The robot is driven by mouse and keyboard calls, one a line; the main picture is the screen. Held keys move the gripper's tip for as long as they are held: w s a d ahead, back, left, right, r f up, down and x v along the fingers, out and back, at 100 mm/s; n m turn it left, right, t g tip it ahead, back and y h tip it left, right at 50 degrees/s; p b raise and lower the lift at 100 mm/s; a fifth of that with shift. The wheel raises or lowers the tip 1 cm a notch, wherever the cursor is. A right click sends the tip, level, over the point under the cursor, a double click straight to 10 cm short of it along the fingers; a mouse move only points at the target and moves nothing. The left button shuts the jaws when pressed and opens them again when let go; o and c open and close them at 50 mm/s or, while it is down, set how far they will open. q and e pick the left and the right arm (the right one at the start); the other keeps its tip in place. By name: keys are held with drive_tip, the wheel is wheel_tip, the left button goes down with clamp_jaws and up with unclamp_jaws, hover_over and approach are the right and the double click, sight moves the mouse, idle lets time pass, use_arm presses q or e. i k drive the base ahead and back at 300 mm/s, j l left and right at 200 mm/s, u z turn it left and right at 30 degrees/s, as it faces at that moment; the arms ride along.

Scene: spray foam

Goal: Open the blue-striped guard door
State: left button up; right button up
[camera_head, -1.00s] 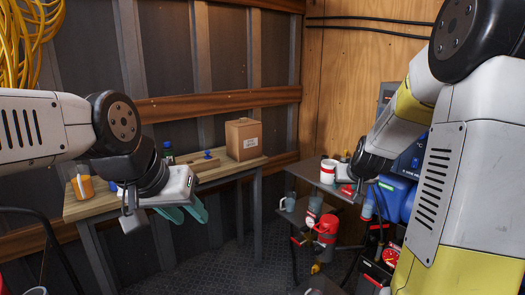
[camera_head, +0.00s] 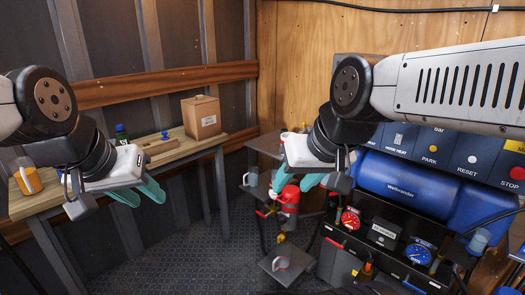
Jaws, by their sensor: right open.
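I cannot pick out a blue-striped guard door in this view. The machine at the right has a blue tank (camera_head: 400,178) and a panel of labelled buttons (camera_head: 440,150) above it. My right gripper (camera_head: 297,185) is open, with teal fingers pointing down and left, in front of the red canister (camera_head: 288,203) and left of the machine. My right arm hides part of the panel. My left gripper (camera_head: 140,193) has its teal fingers apart and empty, in front of the wooden bench at the left.
The wooden bench (camera_head: 180,149) holds a cardboard box (camera_head: 201,117), an orange mug (camera_head: 28,180) and a dark bottle (camera_head: 121,134). Red and blue gauges (camera_head: 418,253) sit under the tank. A small grey stand (camera_head: 287,263) holds a mug.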

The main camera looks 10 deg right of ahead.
sight(457, 254)
drive_tip(key=z, duration=2.2)
drive_tip(key=i+j+z, duration=0.15)
drive_tip(key=j, duration=0.15)
drive_tip(key=i, duration=0.5)
